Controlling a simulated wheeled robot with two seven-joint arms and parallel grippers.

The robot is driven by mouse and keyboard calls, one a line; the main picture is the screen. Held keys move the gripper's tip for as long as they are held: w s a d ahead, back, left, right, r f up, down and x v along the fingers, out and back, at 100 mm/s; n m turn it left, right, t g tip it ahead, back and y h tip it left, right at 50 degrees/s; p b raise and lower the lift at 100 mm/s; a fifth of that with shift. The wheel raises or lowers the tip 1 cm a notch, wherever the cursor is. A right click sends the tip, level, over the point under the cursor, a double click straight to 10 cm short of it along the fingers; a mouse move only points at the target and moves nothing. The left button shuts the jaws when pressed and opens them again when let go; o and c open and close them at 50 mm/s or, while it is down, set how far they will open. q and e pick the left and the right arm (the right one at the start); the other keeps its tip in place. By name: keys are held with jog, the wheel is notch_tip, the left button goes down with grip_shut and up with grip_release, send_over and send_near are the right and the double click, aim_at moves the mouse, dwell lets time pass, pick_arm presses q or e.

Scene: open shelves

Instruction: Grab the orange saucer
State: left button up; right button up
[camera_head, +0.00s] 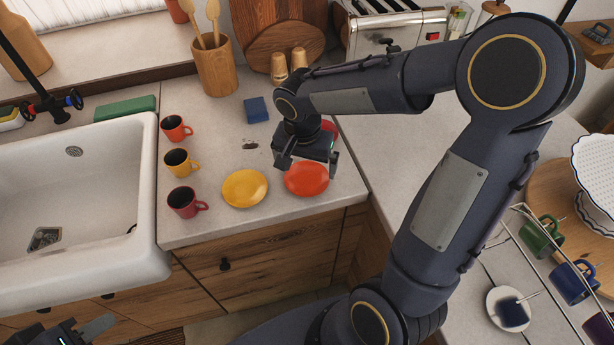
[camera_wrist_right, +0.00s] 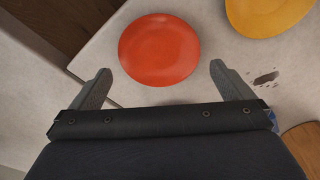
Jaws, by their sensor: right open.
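The orange saucer (camera_head: 307,180) lies flat on the counter near its front edge, right of the yellow saucer (camera_head: 245,188). My right gripper (camera_head: 308,164) is open and empty, above and just behind the orange saucer. In the right wrist view the orange saucer (camera_wrist_right: 159,50) lies ahead of and between the two fingers of the right gripper (camera_wrist_right: 156,75), not touched by them as far as I can see. My left gripper (camera_head: 85,330) is partly in view at the bottom left corner, away from the saucers; its opening is unclear.
Orange (camera_head: 174,128), yellow (camera_head: 180,162) and red (camera_head: 184,202) mugs stand left of the saucers, next to the sink (camera_head: 80,200). A red saucer (camera_head: 329,129) is partly hidden behind my right gripper. A blue sponge (camera_head: 257,109) lies further back.

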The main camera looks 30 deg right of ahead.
aim_at(307, 180)
jog(key=f, duration=0.4)
jog(key=shift+w+d+f, duration=0.1)
jog(key=shift+w+d, duration=0.05)
jog(key=shift+d, duration=0.1)
jog(key=shift+c, duration=0.4)
jog(key=c, duration=0.8)
jog(key=shift+r, duration=0.2)
